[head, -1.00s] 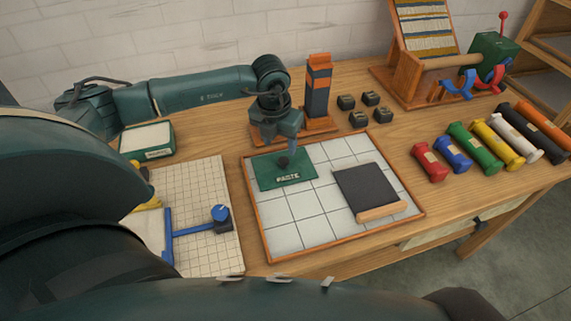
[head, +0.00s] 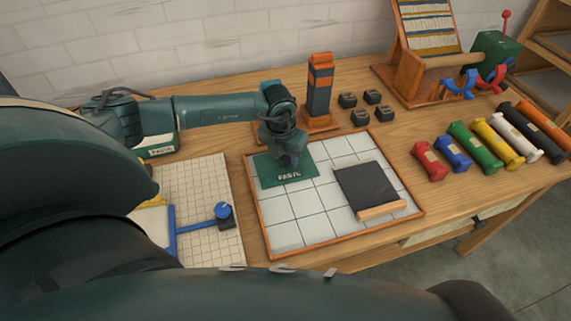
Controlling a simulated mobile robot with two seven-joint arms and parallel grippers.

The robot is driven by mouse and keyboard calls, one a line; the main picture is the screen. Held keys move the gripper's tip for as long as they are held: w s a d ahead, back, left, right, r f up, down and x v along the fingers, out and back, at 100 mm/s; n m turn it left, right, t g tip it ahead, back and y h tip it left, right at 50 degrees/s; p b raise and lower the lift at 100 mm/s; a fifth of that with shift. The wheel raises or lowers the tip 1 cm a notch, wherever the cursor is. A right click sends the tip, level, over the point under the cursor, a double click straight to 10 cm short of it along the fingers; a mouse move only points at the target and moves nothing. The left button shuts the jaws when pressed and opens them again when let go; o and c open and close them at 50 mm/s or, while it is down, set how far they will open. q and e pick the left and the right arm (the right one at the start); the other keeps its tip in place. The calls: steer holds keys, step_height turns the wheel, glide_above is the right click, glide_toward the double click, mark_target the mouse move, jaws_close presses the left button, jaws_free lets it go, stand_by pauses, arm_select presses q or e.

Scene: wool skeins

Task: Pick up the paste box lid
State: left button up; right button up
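The paste box lid (head: 270,177) is a flat green plate with a pale "PASTE" label. It lies on the left back part of the white tiled tray (head: 288,237). My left gripper (head: 289,164) points down over the middle of the lid and covers its dark knob. I cannot see whether the fingers are shut on the knob. The green paste box (head: 163,147) stands at the back left, partly hidden behind my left arm. My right gripper is not in view.
A dark pad with a wooden edge (head: 367,187) lies on the tray, right of the lid. An orange and dark tower (head: 320,85) stands close behind my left gripper. A gridded mat (head: 205,172) lies left. Several coloured rolls (head: 474,143) lie right.

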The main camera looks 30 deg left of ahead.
arm_select(q)
steer(key=c, duration=0.8)
